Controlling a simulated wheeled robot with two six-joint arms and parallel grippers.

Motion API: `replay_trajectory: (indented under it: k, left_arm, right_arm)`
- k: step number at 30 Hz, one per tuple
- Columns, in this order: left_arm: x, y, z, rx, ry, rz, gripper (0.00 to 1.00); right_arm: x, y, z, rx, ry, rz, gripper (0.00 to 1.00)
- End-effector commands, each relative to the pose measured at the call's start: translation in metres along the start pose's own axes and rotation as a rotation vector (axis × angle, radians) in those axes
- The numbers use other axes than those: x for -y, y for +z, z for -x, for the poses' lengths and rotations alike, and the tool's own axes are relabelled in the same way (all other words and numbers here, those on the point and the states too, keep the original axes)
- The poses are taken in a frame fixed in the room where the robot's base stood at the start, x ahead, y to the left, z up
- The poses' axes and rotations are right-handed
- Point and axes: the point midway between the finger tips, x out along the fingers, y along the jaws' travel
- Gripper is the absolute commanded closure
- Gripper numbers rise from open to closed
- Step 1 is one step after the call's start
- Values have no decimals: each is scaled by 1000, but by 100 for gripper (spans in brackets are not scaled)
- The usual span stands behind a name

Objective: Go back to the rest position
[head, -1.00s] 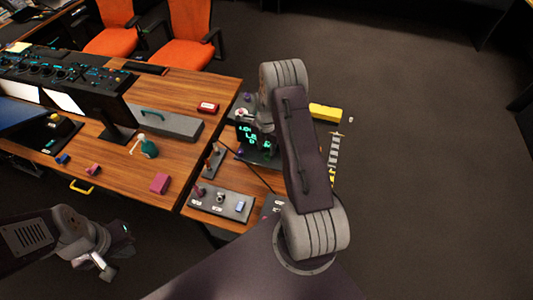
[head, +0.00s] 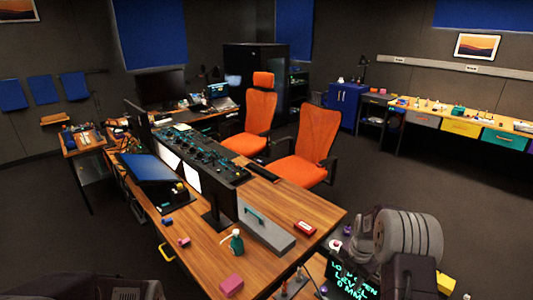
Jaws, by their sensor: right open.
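My right arm comes in at the lower right of the head view, with a large ribbed grey joint. My right gripper (head: 354,244) is beside that joint, above the near end of the wooden desk. It is open, and its fingertips are small and partly hidden. A dark screen with green letters (head: 350,284) stands just below it. I see nothing held. Only dark grey parts of my left arm show at the bottom left edge; my left gripper is out of the picture.
The wooden desk (head: 203,243) carries a grey case (head: 266,232), a green spray bottle (head: 236,242), a pink block (head: 231,284), a red box (head: 304,228) and monitors. Orange chairs (head: 307,158) stand behind it. A yellow block (head: 445,283) is at the lower right. Open floor lies to the right.

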Motion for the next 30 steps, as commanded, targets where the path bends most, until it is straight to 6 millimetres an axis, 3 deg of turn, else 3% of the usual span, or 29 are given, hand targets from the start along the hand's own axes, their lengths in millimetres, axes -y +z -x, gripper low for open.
replay_trajectory:
  k: [2,5,9,15,19,22,25,30]
  left_arm:
    - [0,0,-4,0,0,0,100]
    - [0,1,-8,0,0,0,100]
    - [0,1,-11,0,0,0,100]
    - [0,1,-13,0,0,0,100]
    - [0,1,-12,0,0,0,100]
    - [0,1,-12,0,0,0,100]
    - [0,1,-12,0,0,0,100]
    - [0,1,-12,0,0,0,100]
  right_arm:
    - [-23,-27,38,35,46,80,59]
    - [-25,-79,74,42,83,50,59]
    - [2,-144,98,11,114,-337,59]
    - [62,-200,94,-48,79,-1102,59]
    - [93,-216,80,-51,11,-1608,59]
    - [95,-217,78,-56,7,-1877,59]
    - [93,-216,78,-62,11,-2026,59]
    - [93,-215,78,-63,9,-2082,59]
